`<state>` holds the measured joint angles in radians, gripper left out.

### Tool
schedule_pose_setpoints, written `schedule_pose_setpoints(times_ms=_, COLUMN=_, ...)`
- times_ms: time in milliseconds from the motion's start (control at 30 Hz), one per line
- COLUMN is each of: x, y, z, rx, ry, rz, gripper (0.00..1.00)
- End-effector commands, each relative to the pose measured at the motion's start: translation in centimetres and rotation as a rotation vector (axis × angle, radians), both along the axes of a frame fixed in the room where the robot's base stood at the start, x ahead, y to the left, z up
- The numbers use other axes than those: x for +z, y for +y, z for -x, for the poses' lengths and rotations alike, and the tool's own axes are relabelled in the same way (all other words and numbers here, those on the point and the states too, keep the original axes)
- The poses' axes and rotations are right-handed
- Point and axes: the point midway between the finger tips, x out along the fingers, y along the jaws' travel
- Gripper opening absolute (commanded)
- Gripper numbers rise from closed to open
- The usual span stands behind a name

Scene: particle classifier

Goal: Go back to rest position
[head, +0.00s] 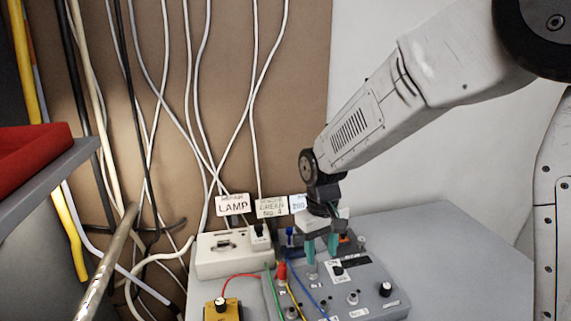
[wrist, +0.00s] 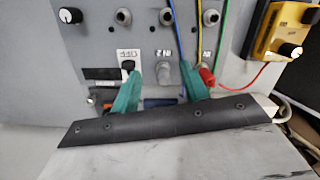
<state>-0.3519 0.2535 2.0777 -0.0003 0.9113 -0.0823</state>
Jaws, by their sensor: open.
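My gripper (head: 321,247) is open, with its two teal fingers apart and pointing down over the back part of a grey control box (head: 365,292). In the wrist view my gripper (wrist: 162,92) shows both fingers spread beside a small dark toggle switch (wrist: 127,66) on a white label. That switch also shows in the head view (head: 338,271), just in front of the fingers. Nothing is visibly held. I cannot tell whether the fingertips touch the panel. My arm reaches in from the upper right.
A white socket box (head: 215,262) with labelled plugs stands to the left of my gripper. A red plug (head: 282,272) and thin wires are close to the fingers. A yellow box (head: 235,311) sits at front left. The grey table (head: 440,240) is bare at right.

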Motion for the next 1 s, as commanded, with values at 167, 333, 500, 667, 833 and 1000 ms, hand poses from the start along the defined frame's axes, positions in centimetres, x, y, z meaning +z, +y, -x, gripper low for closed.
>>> schedule_pose_setpoints(times_ms=167, x=3.7, y=-3.7, z=5.4, rx=-0.067, ry=0.041, rz=0.019, gripper=0.45)
schedule_pose_setpoints(times_ms=333, x=7.4, y=-7.6, z=10.7, rx=-0.148, ry=0.041, rz=0.021, gripper=0.45)
schedule_pose_setpoints(times_ms=500, x=10.4, y=-11.1, z=16.3, rx=-0.236, ry=0.010, rz=0.012, gripper=0.45)
schedule_pose_setpoints(times_ms=667, x=12.0, y=-13.6, z=21.1, rx=-0.318, ry=-0.044, rz=-0.001, gripper=0.45)
schedule_pose_setpoints(times_ms=833, x=13.1, y=-15.2, z=24.4, rx=-0.385, ry=-0.128, rz=-0.019, gripper=0.45)
schedule_pose_setpoints(times_ms=1000, x=14.1, y=-16.0, z=25.4, rx=-0.422, ry=-0.200, rz=-0.033, gripper=0.45)
